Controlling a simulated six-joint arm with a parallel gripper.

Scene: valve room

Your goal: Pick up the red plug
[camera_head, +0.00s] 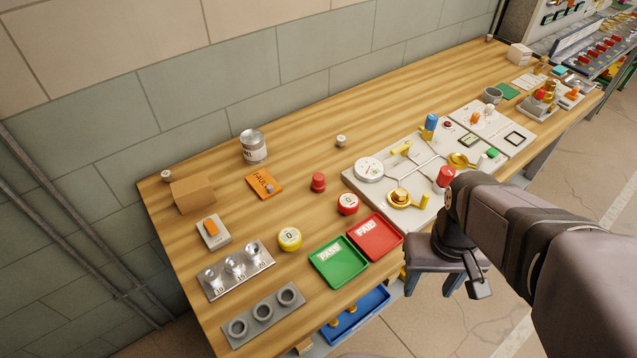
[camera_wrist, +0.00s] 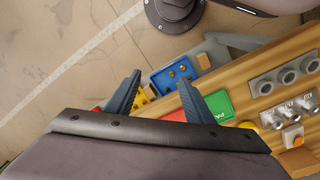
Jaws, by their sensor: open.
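A short red plug (camera_head: 318,182) stands upright on the wooden table, in the middle of the head view, beside the red round "0" piece. A second red cylindrical piece (camera_head: 445,177) stands at the near edge of the valve panel, close to my arm. I cannot tell from looks alone which is the task's plug. My gripper (camera_wrist: 160,88) is open and empty in the wrist view, its two fingers apart. It hangs off the table's front side, away from both red pieces. I cannot make out either red piece in the wrist view.
A green PASS tray (camera_head: 338,262) and a red FAIL tray (camera_head: 375,237) lie near the front edge. A valve panel (camera_head: 368,190) with a gauge and pipes fills the right. A blue tray (camera_head: 357,313) sits below the table edge. The table's back strip is mostly clear.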

